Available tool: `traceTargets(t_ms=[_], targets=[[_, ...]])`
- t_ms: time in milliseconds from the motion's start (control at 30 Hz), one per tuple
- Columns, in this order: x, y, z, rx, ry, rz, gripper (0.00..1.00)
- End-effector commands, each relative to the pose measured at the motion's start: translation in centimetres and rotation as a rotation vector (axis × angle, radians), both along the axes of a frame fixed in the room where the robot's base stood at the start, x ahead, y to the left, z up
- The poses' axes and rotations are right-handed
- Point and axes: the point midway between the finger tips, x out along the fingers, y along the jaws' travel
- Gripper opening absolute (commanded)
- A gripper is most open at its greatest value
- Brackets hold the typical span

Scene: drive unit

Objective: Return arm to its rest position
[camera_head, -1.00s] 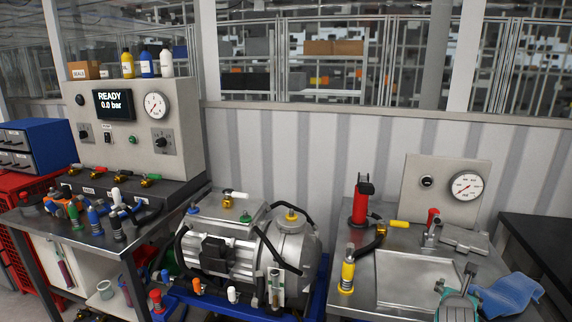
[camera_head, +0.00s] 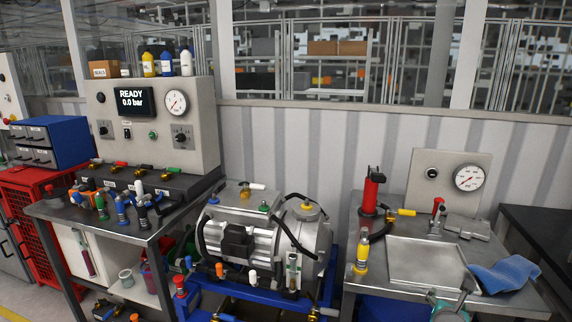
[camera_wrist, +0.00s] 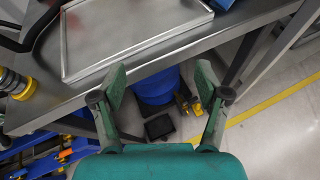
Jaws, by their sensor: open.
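My gripper (camera_wrist: 160,88) is open and empty in the wrist view. Beyond the fingers the floor and a blue drum (camera_wrist: 157,86) under the table show. In the head view only a small part of my green gripper (camera_head: 452,308) shows at the bottom edge, in front of the right table (camera_head: 375,278); its fingertips cannot be made out there.
A metal tray (camera_head: 428,284) and a blue cloth (camera_head: 505,273) lie on the right table, with a red hand pump (camera_head: 371,190) and gauge panel (camera_head: 450,180) behind. The drive unit (camera_head: 262,245) stands in the middle. A test bench (camera_head: 155,125) is at left.

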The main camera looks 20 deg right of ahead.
Motion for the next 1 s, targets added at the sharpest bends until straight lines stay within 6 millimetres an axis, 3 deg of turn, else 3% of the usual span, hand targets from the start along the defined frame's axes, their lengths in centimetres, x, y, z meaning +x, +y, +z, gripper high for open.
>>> traceTargets(t_ms=[267,467,700,1000], targets=[[-1.1,4.4,-3.6,0.122,-0.137,0.01,0.75],[-3.2,9.8,-7.4,0.294,-0.299,0.014,0.75],[-7.9,17.9,-11.5,0.607,-0.537,-0.001,0.75],[-15.5,26.5,-13.8,1.05,-0.781,-0.071,0.75]])
